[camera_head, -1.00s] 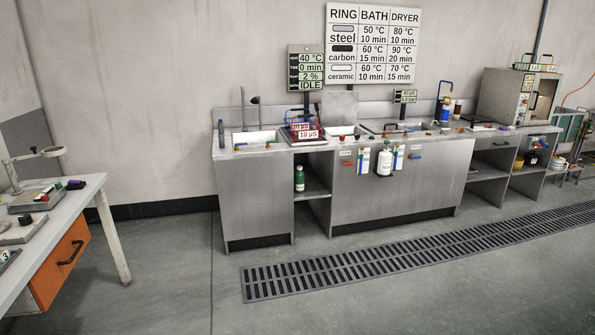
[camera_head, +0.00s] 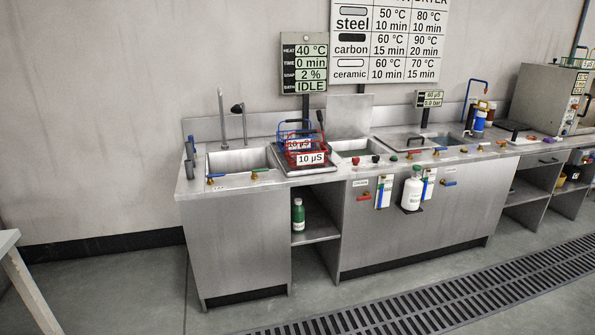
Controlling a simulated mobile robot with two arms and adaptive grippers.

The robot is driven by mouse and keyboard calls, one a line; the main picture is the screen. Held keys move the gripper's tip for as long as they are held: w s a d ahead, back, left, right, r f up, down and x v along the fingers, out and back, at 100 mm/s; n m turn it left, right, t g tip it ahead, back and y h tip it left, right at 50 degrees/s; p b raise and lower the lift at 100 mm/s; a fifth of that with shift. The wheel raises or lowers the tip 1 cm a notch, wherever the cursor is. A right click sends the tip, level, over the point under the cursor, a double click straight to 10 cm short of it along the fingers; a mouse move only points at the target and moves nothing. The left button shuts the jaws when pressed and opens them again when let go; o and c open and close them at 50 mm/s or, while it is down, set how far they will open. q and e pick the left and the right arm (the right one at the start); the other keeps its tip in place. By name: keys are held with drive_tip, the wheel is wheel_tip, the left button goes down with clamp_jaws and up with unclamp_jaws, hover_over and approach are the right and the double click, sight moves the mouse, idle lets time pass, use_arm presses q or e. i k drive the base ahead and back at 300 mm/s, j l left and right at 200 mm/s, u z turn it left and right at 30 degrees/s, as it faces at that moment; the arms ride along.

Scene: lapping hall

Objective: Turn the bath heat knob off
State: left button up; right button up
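The bath station is a long steel counter (camera_head: 236,225) with sinks. Small knobs sit along its front edge below the middle basin (camera_head: 352,146), among them a red knob (camera_head: 355,161) and a dark knob (camera_head: 377,160). I cannot tell which one is the bath heat knob or how it is set. The bath display (camera_head: 304,63) on a post behind reads heat 40 °C, time 0 min, soap 2 %, bath idle. Neither of my grippers is in view.
Red and blue baskets (camera_head: 305,152) stand on the counter by the left sink (camera_head: 240,160). A white bottle (camera_head: 412,190) is mounted on the front; a green bottle (camera_head: 298,215) stands on the shelf below. A floor grate (camera_head: 440,300) runs in front. A table leg (camera_head: 32,295) is lower left.

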sight(355, 160)
drive_tip(key=i+z, duration=0.25)
drive_tip(key=i, duration=0.3)
drive_tip(key=i+j+z, duration=0.25)
drive_tip(key=i, duration=0.3)
